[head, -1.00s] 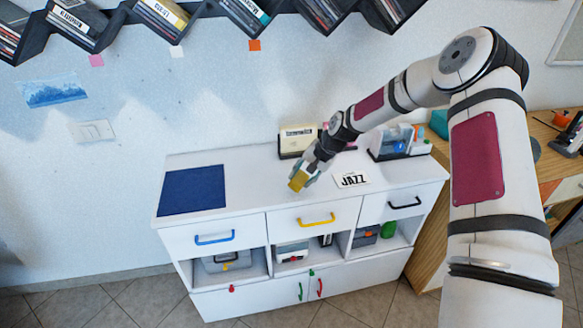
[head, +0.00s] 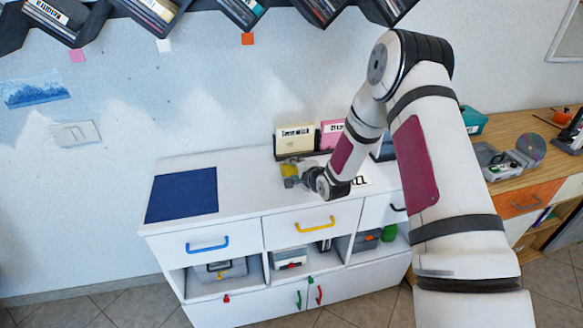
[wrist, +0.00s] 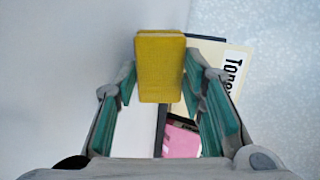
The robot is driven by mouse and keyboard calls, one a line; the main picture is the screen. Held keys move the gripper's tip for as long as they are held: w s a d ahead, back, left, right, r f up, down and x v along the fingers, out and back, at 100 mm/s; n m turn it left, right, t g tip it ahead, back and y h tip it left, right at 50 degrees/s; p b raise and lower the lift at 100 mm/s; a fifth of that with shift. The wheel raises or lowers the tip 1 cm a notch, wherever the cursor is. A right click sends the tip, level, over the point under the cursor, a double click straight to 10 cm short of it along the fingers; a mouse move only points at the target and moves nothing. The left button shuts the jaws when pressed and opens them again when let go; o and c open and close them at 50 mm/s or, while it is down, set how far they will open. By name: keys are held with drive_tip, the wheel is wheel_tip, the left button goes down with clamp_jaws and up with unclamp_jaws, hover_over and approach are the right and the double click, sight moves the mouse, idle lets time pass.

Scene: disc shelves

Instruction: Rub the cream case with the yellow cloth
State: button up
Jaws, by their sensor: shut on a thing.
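The cream case (head: 294,139) stands upright in a dark holder at the back of the white cabinet top. In the wrist view the cream case (wrist: 211,50), with dark lettering on a white label, shows behind and to the right of the yellow cloth (wrist: 160,66). My gripper (wrist: 160,82) is shut on the cloth, a folded yellow block between its teal fingers. In the head view my gripper (head: 292,176) and the cloth (head: 289,169) are low in front of the case's lower part. I cannot tell whether cloth and case touch.
A pink case (head: 332,133) stands just right of the cream one. A JAZZ card (head: 359,181) lies partly hidden under my arm. A dark blue mat (head: 182,195) covers the cabinet top's left part. A wooden desk (head: 520,150) is at right.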

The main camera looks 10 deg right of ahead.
drive_tip(key=shift+w+a+f+m+t+h+b, duration=0.15)
drive_tip(key=shift+w+m+t+h+b, duration=0.15)
drive_tip(key=shift+t, duration=0.15)
drive_tip(key=shift+w+a+f+m+t+h+b, duration=0.1)
drive_tip(key=shift+w+m+t+h+b, duration=0.15)
drive_tip(key=shift+t, duration=0.2)
drive_tip(key=shift+w+r+m+t+h+b, duration=0.2)
drive_tip(key=shift+m+t+h+b, duration=0.25)
drive_tip(key=shift+t+h+b, duration=0.35)
drive_tip(key=shift+r+t, duration=0.1)
drive_tip(key=shift+t, duration=0.3)
drive_tip(key=shift+s+a+r+t+b, duration=0.1)
drive_tip(key=shift+s+r+t+b, duration=0.1)
drive_tip(key=shift+r+t+b, duration=0.45)
drive_tip(key=shift+w+f+b, duration=0.1)
drive_tip(key=shift+w+b, duration=1.55)
drive_tip(key=shift+w, duration=1.25)
drive_tip(key=shift+w+b, duration=0.65)
drive_tip(key=shift+w, duration=0.25)
drive_tip(key=shift+s+d, duration=0.1)
drive_tip(key=shift+d, duration=1.9)
